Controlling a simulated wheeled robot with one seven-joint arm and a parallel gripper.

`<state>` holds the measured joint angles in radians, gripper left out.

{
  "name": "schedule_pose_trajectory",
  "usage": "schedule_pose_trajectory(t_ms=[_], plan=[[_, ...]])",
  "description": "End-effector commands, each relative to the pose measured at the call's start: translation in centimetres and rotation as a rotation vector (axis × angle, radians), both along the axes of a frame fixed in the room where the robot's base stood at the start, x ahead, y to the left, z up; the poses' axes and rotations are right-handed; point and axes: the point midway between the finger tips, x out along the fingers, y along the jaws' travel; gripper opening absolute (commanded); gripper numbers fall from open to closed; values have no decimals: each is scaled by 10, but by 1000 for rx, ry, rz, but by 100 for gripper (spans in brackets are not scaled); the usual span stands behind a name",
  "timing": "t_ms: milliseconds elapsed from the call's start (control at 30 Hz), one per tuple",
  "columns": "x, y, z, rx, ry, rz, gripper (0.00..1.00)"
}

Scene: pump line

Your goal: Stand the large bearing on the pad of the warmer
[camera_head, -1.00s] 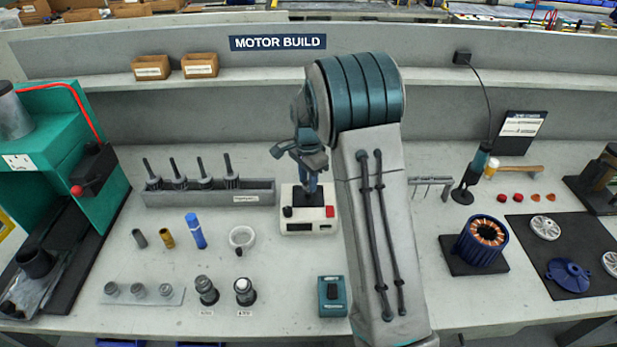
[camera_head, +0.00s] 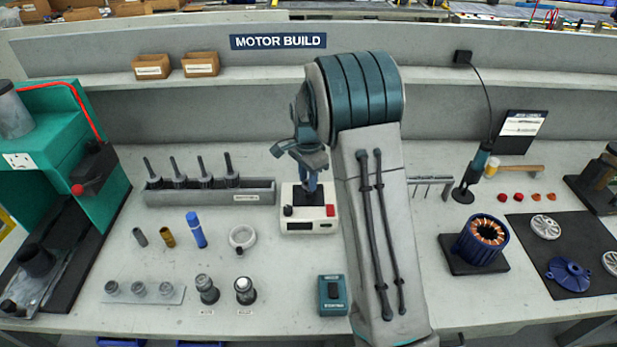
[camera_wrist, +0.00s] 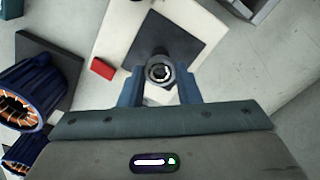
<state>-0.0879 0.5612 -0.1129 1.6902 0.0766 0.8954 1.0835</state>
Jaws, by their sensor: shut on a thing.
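The warmer (camera_head: 309,224) is a white box with a dark pad (camera_head: 303,196) on top and a red button at its right. It stands mid-bench, in front of my arm. In the wrist view the warmer's dark pad (camera_wrist: 188,38) lies beneath the fingertips. My gripper (camera_wrist: 160,82) points down over the pad and is shut on the large bearing (camera_wrist: 151,74), a small metal ring seen end-on between the fingers. In the head view my gripper (camera_head: 309,184) hides the bearing. I cannot tell whether the bearing touches the pad.
A grey rack (camera_head: 210,192) with several upright tools stands left of the warmer. A blue motor stator (camera_head: 483,240) stands to the right.

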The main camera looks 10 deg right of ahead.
Motion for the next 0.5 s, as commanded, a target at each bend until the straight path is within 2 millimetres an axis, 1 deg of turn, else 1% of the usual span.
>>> schedule_pose_trajectory(t_ms=[500], plan=[[0,0,-9,0,0,0,17]])
